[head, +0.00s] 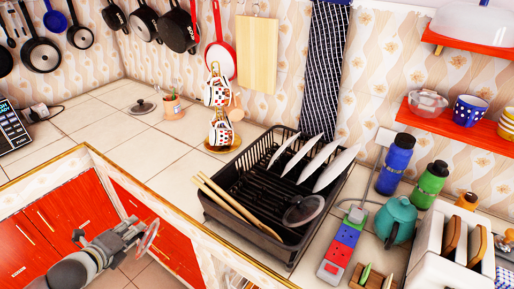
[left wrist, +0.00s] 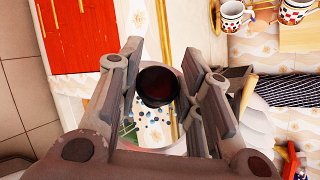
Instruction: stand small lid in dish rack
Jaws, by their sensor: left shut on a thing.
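My left gripper (head: 143,240) is at the lower left in the head view, over the floor in front of the red cabinets. It is shut on the dark knob of the small lid (head: 151,234), a clear round lid tilted on edge. The left wrist view shows the knob (left wrist: 157,86) between the fingers and the clear disc beyond it. The black dish rack (head: 213,211) is on the counter, to the right of and apart from the gripper. White plates (head: 335,170) stand in its right side. Another glass lid (head: 303,210) leans at its front right. My right gripper is not in view.
Wooden utensils (head: 236,205) lie along the rack's left side. A mug stand (head: 220,130) is behind the rack. Another lid (head: 143,106) lies on the back counter. A teapot (head: 396,218) and bottles (head: 395,165) crowd the right. Counter left of the mugs is mostly clear.

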